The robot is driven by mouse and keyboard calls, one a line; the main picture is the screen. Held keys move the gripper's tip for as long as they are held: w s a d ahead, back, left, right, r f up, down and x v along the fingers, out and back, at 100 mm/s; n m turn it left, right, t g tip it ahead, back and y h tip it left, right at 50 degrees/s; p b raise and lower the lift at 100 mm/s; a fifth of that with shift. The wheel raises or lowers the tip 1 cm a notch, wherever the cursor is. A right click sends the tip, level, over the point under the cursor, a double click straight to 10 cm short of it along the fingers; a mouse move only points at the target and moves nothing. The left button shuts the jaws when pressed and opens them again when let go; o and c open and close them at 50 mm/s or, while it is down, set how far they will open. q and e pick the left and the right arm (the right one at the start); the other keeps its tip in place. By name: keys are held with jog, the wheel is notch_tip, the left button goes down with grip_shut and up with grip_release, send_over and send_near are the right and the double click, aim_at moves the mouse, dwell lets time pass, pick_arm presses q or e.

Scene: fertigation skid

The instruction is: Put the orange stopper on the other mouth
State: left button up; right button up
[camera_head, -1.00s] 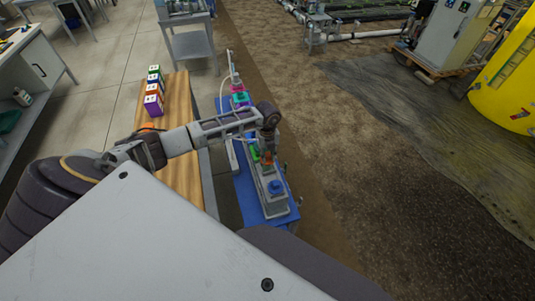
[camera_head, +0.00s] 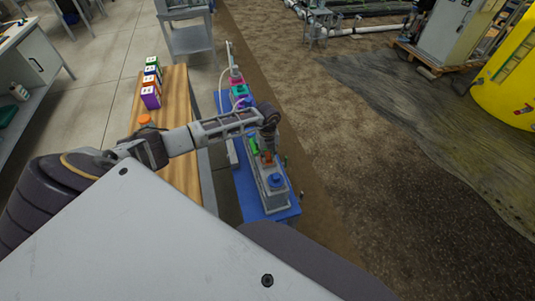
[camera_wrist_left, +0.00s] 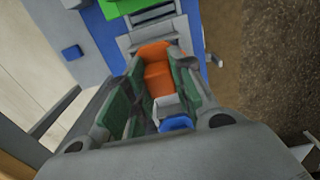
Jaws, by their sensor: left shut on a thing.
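My left gripper (camera_head: 268,150) is over the blue-based skid (camera_head: 282,213), between a green part (camera_head: 253,143) and a blue stopper (camera_head: 276,181). In the left wrist view its green-padded fingers (camera_wrist_left: 155,95) are shut on the orange stopper (camera_wrist_left: 157,78), which lies between them. The green part (camera_wrist_left: 125,6) shows at the top of that view and a blue part (camera_wrist_left: 176,123) near the wrist. The mouth under the orange stopper is hidden, so I cannot tell whether it is seated or held above. My right gripper is not in view.
A wooden bench (camera_head: 177,92) stands left of the skid, with several coloured boxes (camera_head: 151,84) and an orange round thing (camera_head: 145,119) on it. Magenta and other coloured parts (camera_head: 238,90) are at the skid's far end. Bare soil (camera_head: 350,150) lies to the right.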

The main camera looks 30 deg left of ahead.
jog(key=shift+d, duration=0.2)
pick_arm(q)
jog(key=o, duration=0.7)
jog(key=shift+o, duration=1.1)
jog(key=shift+r, duration=0.55)
notch_tip(320, 180, up, 11)
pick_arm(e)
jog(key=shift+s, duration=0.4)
pick_arm(q)
jog(key=shift+f, duration=0.1)
